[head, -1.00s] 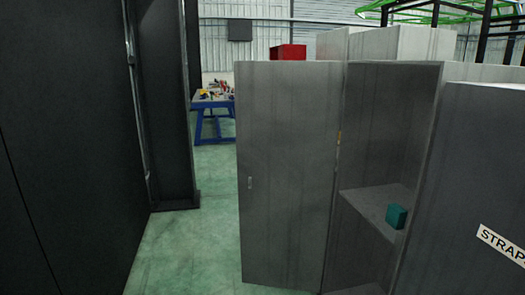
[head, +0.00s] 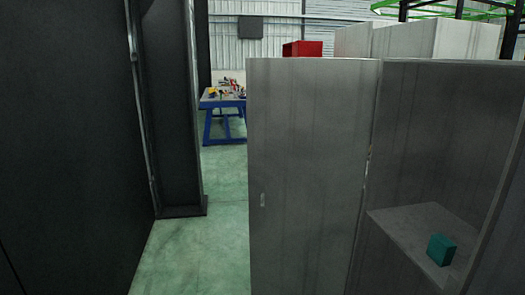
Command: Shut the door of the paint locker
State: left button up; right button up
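A tall grey locker (head: 440,130) stands at the right of the head view with its front open. Its grey door (head: 308,160) is swung wide out to the left of the opening, with a small handle (head: 263,200) near the door's left edge. Inside, a shelf (head: 405,232) holds a small teal box (head: 441,250). No label naming this locker is visible. The bottom of the door and locker is cut off by the frame. Neither of my grippers shows.
A dark wall or large panel (head: 65,150) fills the left side, with a dark upright post (head: 172,110) beyond it. Green floor (head: 200,250) lies free between it and the door. A blue workbench (head: 222,103) with tools and a red box (head: 302,48) stand farther back.

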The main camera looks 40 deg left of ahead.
aim_at(310, 120)
jog(key=i+j, duration=0.25)
jog(key=j, duration=0.15)
jog(key=i+j, duration=0.25)
jog(key=j, duration=0.15)
jog(key=i+j+z, duration=0.1)
jog(key=i+j, duration=0.15)
jog(key=j, duration=0.15)
jog(key=i+j, duration=0.25)
jog(key=j, duration=0.15)
jog(key=i+j, duration=0.15)
jog(key=j, duration=0.25)
jog(key=i+j+z, duration=0.1)
jog(key=j, duration=0.35)
jog(key=i+j, duration=0.15)
jog(key=j, duration=0.25)
jog(key=i+j+z, duration=0.1)
jog(key=j, duration=0.35)
jog(key=i, duration=0.05)
